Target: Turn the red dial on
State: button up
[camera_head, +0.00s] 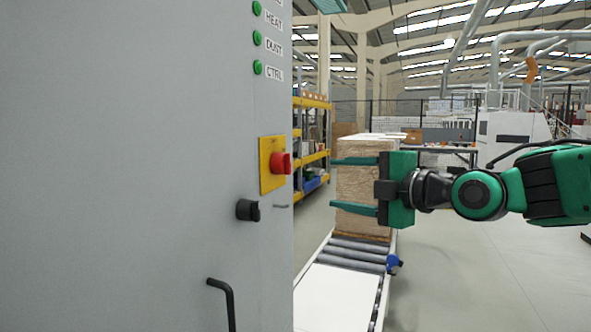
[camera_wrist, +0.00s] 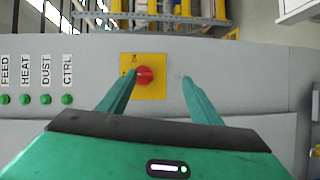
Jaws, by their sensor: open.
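The red dial (camera_head: 281,163) sits on a yellow plate (camera_head: 266,172) on the grey cabinet (camera_head: 150,170) in the head view. In the wrist view the red dial (camera_wrist: 145,75) lies between my fingers, closer to the left one, with the yellow plate (camera_wrist: 152,92) around it. My gripper (camera_head: 342,184) is open and empty, to the right of the dial and apart from it, with its fingers pointing at the cabinet. My gripper (camera_wrist: 155,85) also shows in the wrist view with both fingers spread.
A black knob (camera_head: 248,210) and a black handle (camera_head: 226,300) stick out of the cabinet below the dial. Green indicators (camera_head: 257,67) are above it. A roller conveyor (camera_head: 345,265) with stacked boards (camera_head: 362,215) stands behind my gripper. The gap between fingertips and dial looks clear.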

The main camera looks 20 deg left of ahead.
jog(key=n+y, duration=0.2)
send_near(287, 165)
jog(key=x, duration=0.9)
jog(key=shift+a, duration=0.1)
jog(key=shift+c, duration=0.7)
jog(key=c, duration=0.9)
